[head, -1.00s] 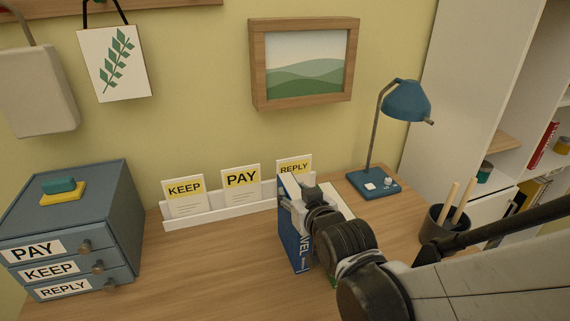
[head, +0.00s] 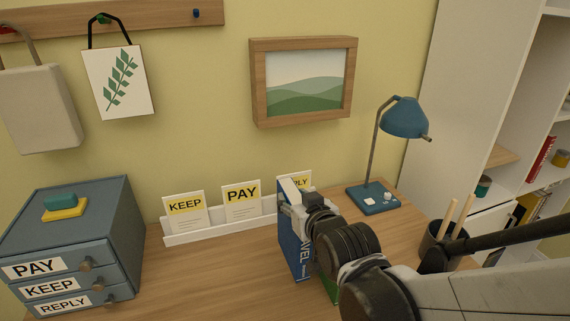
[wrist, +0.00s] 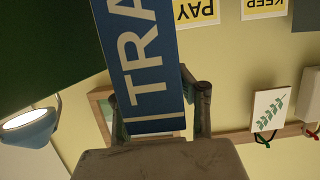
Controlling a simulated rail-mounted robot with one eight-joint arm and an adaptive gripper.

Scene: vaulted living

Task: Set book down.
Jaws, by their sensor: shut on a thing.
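A blue book (head: 291,250) with white spine lettering stands roughly upright at the middle of the wooden desk in the head view. My gripper (head: 298,203) is shut on its upper part. In the wrist view the blue spine (wrist: 143,60), lettered "TRA", lies between the two fingers (wrist: 157,98). A green book (head: 326,287) shows beside it, mostly hidden by my arm. I cannot tell whether the blue book's lower edge touches the desk.
A white card rack (head: 190,238) with KEEP, PAY and REPLY cards stands behind; the book partly covers REPLY. A blue drawer unit (head: 68,240) is at left. A blue lamp (head: 404,118) and dark pen cup (head: 440,245) are at right. Desk left of the book is clear.

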